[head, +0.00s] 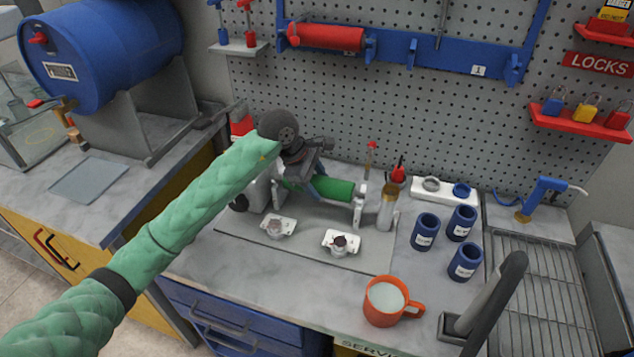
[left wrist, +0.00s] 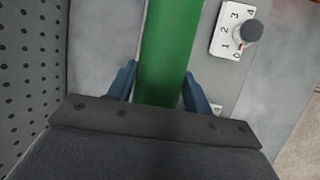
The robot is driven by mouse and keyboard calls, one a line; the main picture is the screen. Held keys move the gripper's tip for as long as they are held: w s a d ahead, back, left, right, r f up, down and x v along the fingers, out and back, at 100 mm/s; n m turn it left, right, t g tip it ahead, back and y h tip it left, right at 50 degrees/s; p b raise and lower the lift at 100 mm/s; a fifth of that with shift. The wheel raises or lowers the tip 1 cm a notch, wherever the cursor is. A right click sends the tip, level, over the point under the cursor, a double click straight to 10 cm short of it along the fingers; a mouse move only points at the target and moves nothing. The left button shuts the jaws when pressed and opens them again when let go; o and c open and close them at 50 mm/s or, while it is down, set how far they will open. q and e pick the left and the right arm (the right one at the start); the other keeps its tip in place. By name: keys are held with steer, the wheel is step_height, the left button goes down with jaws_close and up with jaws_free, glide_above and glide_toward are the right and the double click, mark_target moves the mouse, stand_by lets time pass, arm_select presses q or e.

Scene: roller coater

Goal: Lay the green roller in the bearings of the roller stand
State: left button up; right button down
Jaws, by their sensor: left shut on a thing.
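The green roller (head: 334,188) lies roughly level over the roller stand, its right end close to the stand's white right bearing post (head: 359,204). My left gripper (head: 309,180) reaches in from the left and is shut on the roller. In the left wrist view, the green roller (left wrist: 167,50) runs between the two blue fingers of the gripper (left wrist: 160,88). The roller's left end and the left bearing are largely hidden by my wrist. I cannot tell whether the roller touches the bearings. My right gripper is not in view.
Two dial plates (head: 341,242) sit on the grey base plate (head: 300,250) in front of the stand. A metal cylinder (head: 387,208) stands just right of the stand. Several blue cans (head: 425,232) and an orange mug (head: 385,301) stand further right. A red roller (head: 326,37) hangs on the pegboard.

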arm_select(q)
steer(key=shift+f+b, duration=0.3)
steer(key=shift+b, duration=0.15)
stand_by(0.3)
steer(key=o, duration=1)
